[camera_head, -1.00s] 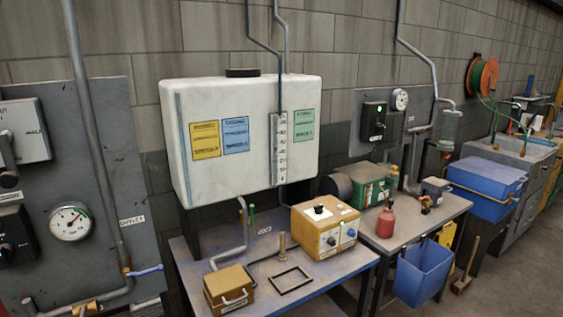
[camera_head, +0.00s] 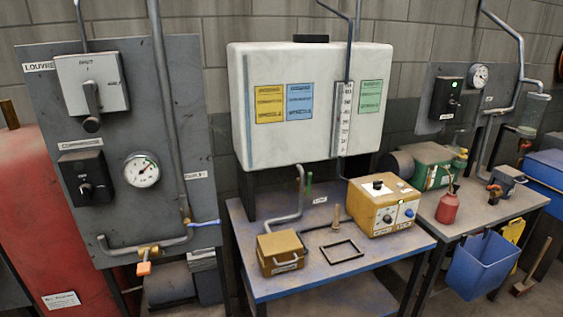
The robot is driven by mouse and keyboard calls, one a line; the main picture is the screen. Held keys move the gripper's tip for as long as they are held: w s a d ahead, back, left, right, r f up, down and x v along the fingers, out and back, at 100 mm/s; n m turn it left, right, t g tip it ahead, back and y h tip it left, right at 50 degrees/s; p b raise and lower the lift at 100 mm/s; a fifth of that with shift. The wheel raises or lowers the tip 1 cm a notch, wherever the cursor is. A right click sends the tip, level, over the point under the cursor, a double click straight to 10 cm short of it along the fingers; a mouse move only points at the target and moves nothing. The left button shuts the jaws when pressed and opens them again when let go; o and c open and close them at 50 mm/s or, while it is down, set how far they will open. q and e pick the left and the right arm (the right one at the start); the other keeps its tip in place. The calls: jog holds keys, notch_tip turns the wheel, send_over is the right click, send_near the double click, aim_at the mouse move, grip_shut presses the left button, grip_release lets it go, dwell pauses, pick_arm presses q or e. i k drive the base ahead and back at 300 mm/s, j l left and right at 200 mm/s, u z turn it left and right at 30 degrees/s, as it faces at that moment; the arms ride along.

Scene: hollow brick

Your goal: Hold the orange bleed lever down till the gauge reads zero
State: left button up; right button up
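The gauge (camera_head: 142,170) is a round white dial on the grey panel (camera_head: 120,215) at the left. Its needle points up and to the right; the figures are too small to read. The orange lever (camera_head: 143,268) hangs below a brass valve (camera_head: 149,250) at the foot of the panel's pipework. A blue-handled valve (camera_head: 205,223) sits on the pipe to its right. Neither of my grippers shows in the head view.
A red tank (camera_head: 65,220) stands left of the panel. A blue-topped table (camera_head: 310,274) with a yellow control box (camera_head: 382,207) and a small brass box (camera_head: 281,252) stands to the right. A blue bin (camera_head: 482,262) hangs further right.

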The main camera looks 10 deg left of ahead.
aim_at(144, 269)
jog(key=u, duration=1.35)
jog(key=l+z, duration=0.1)
jog(key=l, duration=0.15)
jog(key=i+l+z, duration=0.15)
